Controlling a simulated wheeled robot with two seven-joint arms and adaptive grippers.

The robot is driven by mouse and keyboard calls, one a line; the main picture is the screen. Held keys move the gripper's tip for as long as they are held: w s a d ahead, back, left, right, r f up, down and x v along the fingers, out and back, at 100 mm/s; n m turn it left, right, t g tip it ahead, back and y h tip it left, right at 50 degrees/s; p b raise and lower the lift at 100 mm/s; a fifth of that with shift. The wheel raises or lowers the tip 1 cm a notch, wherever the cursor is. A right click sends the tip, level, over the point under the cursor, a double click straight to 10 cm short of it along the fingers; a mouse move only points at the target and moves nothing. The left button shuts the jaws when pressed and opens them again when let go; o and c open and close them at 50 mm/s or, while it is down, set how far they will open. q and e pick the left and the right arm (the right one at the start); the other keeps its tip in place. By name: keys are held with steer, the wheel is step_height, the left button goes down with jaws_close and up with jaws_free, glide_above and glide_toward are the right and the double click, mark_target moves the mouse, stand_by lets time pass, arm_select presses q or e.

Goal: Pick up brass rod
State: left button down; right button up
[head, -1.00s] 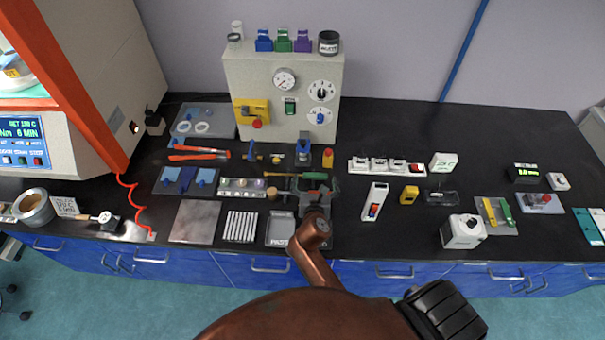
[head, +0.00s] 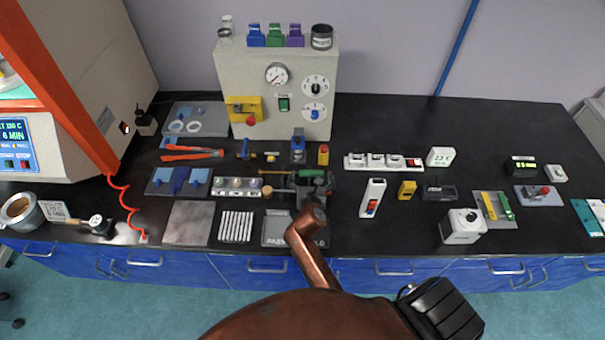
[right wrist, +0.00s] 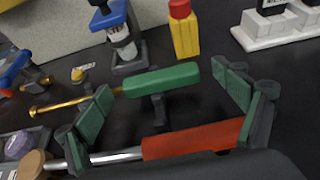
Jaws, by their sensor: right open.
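The brass rod (right wrist: 75,101) has a green handle (right wrist: 162,79) and lies level on a small dark stand, its knobbed end to the left in the right wrist view. In the head view the brass rod (head: 276,172) lies in front of the grey instrument box, green handle to the right. My right gripper (right wrist: 168,108) is open, its green-padded fingers on either side of the handle, with visible gaps. It holds nothing. In the head view the right gripper (head: 309,187) is partly hidden by my arm. My left gripper is not in view.
A red-handled steel rod (right wrist: 195,139) lies close in front, between the fingers' lower parts. A yellow bottle with a red cap (right wrist: 184,30) and a blue-topped device (right wrist: 122,38) stand behind. A rack of colored jars (head: 239,187) is at left.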

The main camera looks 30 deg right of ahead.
steer(key=shift+c, duration=0.2)
steer(key=c, duration=1.3)
steer(key=shift+o, duration=0.2)
step_height(320, 180, up, 10)
steer(key=p, duration=0.3)
steer(key=shift+n+t+y, duration=0.3)
steer(key=shift+s+a+f+b, duration=0.1)
steer(key=shift+f+b, duration=0.3)
steer(key=shift+f, duration=2)
steer(key=shift+s+f+b, duration=0.1)
steer(key=shift+f+b, duration=0.25)
steer(key=shift+f, duration=2)
